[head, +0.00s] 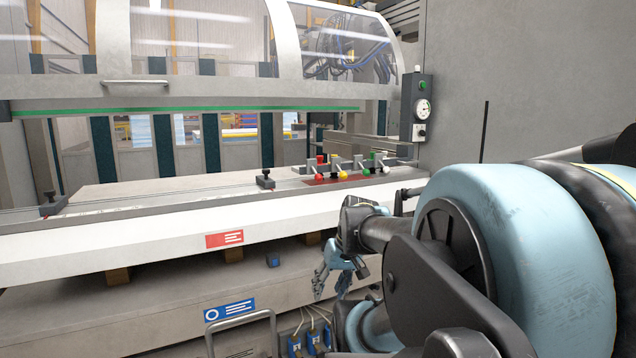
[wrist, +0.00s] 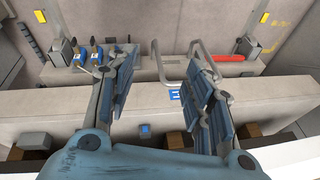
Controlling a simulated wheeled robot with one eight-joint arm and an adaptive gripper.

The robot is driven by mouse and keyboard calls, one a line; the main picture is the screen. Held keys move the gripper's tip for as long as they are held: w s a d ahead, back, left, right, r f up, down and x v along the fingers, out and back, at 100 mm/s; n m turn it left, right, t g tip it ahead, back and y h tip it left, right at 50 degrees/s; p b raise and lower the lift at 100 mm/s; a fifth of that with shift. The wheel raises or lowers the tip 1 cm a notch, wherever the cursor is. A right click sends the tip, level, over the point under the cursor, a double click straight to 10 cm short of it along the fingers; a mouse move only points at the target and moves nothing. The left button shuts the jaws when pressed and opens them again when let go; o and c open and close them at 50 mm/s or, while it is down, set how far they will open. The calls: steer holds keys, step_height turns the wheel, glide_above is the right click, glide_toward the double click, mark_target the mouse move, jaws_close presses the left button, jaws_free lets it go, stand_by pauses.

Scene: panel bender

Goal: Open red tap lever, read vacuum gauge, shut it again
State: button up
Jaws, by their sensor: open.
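A row of small levers with coloured knobs stands on a red plate on the white table in the head view. My gripper (head: 333,284) is open and empty, in front of the table's front edge and below the lever row. In the wrist view its fingers (wrist: 163,65) are spread apart above the lower machine front. A long red piece (wrist: 235,58) there may be a handle or a label.
A grey bar handle (head: 241,322) and blue connectors (head: 313,339) are on the lower front. A small blue box (head: 273,261) is under the table edge. Black clamps (head: 265,180) stand on the table. A clear hood (head: 190,35) is above; the table's left side is mostly clear.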

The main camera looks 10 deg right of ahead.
steer(key=w+a+r+n+t+y, duration=0.1)
steer(key=w+a+r+t+y, duration=0.15)
steer(key=w+r, duration=0.4)
steer(key=n+t+y, duration=0.3)
steer(key=t+y, duration=0.2)
steer(key=t, duration=0.5)
glide_toward(321, 179)
steer(key=x, duration=1.1)
steer(key=shift+w, duration=0.35)
